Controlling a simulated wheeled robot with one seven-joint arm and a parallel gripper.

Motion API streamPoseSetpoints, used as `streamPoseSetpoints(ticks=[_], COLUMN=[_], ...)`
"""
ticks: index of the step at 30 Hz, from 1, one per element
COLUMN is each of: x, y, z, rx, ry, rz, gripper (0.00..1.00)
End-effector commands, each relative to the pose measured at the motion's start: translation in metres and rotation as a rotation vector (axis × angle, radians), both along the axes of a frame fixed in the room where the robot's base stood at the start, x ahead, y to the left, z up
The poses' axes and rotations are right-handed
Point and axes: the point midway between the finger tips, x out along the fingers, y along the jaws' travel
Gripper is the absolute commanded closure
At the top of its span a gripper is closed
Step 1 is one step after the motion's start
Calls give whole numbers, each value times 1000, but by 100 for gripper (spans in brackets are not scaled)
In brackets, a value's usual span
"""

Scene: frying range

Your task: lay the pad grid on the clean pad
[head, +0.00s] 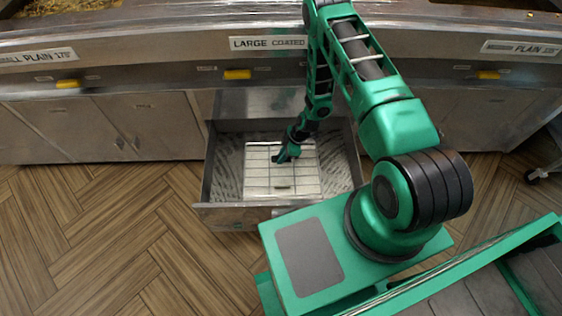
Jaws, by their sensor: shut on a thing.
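The clean pad (258,190) is a white rectangle lying in the open steel drawer below the "LARGE COATED" label. The pad grid (296,178) shows as thin lines crossing over the pad, and its outline nearly matches the pad's. My gripper (282,158) reaches down into the drawer over the upper middle of the pad and is shut on the pad grid. The fingertips are small and dark here, so the exact grip point is unclear. I cannot tell whether the grid touches the pad or hangs just above it.
The drawer (231,214) has bare, residue-streaked floor on both sides of the pad. Closed steel cabinet doors (150,125) flank it. Yellow handles (237,74) line the fryer front above. The wood floor (110,230) at left is clear. A caster (533,176) shows at far right.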

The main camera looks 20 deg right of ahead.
Motion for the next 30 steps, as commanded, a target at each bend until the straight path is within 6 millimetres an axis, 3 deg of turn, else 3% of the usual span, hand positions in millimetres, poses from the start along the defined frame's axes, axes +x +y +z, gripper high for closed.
streamPoseSetpoints(ticks=[6,13,14,16,26,30], x=[-1,-2,-2,-3,-4,-5], y=[0,0,0,0,0,-4], z=[-28,-33,-33,-34,-33,-23], rx=[0,0,-1,-2,-4,-4], ry=[1,2,4,5,5,7], rz=[-1,0,0,1,4,3], gripper=[100,100,81,68,67,67])
